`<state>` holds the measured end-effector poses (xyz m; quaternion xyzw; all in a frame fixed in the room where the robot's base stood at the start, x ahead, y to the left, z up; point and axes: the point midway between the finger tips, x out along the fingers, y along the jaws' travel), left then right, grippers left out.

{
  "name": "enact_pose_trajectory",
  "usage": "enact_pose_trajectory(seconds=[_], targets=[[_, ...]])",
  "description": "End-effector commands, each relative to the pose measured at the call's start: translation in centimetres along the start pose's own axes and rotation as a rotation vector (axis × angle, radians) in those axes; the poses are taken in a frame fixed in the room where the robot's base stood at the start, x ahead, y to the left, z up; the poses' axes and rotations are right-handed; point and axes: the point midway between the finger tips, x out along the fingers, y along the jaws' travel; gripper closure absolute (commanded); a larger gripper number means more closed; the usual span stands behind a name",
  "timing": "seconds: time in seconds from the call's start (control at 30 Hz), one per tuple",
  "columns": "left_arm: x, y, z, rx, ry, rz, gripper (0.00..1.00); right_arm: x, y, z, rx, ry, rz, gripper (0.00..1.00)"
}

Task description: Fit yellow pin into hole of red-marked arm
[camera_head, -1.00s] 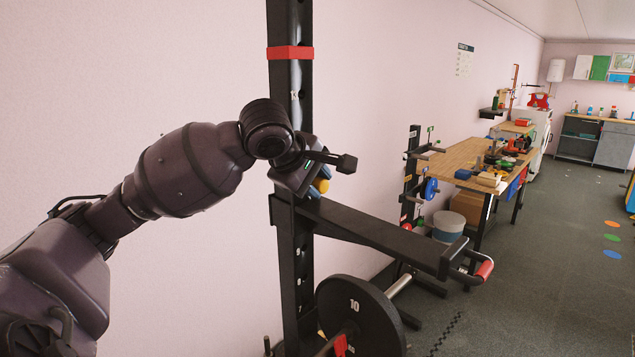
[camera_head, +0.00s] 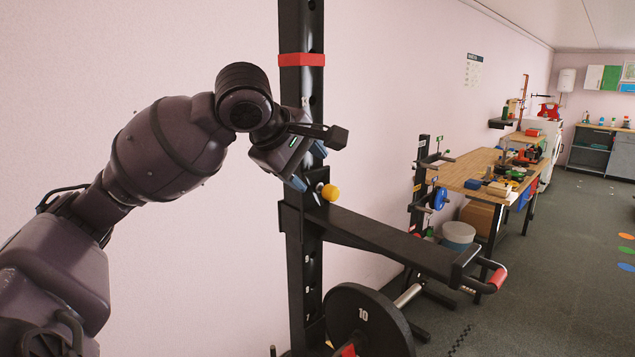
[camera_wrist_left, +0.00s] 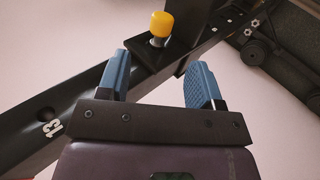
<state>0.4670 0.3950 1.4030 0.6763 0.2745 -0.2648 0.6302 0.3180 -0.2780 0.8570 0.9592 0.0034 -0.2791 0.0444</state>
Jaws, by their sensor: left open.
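The pin with the round yellow head (camera_head: 331,193) stands at the upright end of the black arm (camera_head: 395,240), which has a red grip (camera_head: 497,279) at its far end. In the left wrist view the yellow head (camera_wrist_left: 161,24) sits on a short silver shank that meets the black bracket; how deep it goes is hidden. My left gripper (camera_head: 308,168) is just above and left of the pin, apart from it. In the left wrist view its two blue fingers (camera_wrist_left: 159,80) are spread with nothing between them. My right gripper is not in view.
The black upright (camera_head: 303,110) with a red band (camera_head: 301,60) stands close behind my left gripper. A weight plate (camera_head: 368,322) sits low beside it. A workbench (camera_head: 472,167) with tools stands back right.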

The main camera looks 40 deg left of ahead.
Motion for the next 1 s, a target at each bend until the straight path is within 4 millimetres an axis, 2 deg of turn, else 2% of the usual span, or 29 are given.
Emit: enact_pose_trajectory(seconds=[0.1, 0.3, 1.0], targets=[[-1.6, 0.0, 0.0, 0.001, 0.002, 0.001, 0.4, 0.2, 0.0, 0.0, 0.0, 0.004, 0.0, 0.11], [-2.9, 0.0, 0.0, 0.001, 0.001, 0.0, 0.4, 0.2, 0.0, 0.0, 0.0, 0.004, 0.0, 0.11], [-3.0, 0.0, 0.0, 0.001, 0.0, 0.0, 0.4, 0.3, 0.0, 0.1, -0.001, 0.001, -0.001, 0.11]])
